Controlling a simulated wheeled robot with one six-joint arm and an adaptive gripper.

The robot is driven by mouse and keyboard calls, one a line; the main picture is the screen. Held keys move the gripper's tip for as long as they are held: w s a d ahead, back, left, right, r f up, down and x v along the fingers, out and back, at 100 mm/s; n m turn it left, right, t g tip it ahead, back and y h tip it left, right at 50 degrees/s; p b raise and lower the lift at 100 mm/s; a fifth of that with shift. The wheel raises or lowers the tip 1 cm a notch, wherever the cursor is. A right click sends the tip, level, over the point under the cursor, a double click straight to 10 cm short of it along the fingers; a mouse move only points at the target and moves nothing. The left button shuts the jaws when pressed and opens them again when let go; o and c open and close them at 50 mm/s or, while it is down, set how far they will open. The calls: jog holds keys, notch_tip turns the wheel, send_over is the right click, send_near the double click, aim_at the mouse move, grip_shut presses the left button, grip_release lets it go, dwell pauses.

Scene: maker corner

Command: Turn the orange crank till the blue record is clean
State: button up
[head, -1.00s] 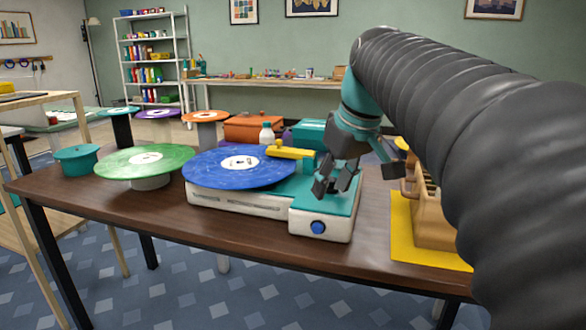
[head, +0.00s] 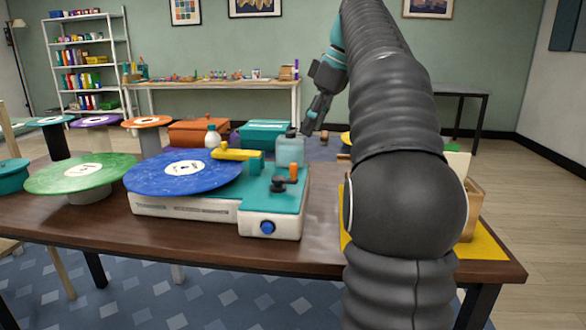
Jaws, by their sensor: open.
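The blue record (head: 150,178) lies on the white and teal cleaning machine (head: 180,207). Pale streaks show on its surface. A yellow arm (head: 230,154) reaches over the record's right edge. The orange crank (head: 293,171) stands upright on a dark lever on the machine's teal top. A round blue knob (head: 267,227) is on the machine's front. My gripper (head: 306,130) is open and empty, raised behind and above the crank, apart from it. Its fingers point down and are partly seen from the side.
A green record (head: 60,177) stands left of the machine, with smaller orange (head: 146,121) and purple (head: 95,120) discs behind. A clear bottle (head: 289,147) and white bottle (head: 212,137) stand behind the machine. A yellow mat (head: 490,243) is at right, partly behind my arm.

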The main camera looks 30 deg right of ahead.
aim_at(295, 164)
jog(key=b+x, duration=0.2)
jog(key=x, duration=1)
jog(key=shift+s+b, duration=0.1)
jog(key=shift+b, duration=0.25)
grip_shut()
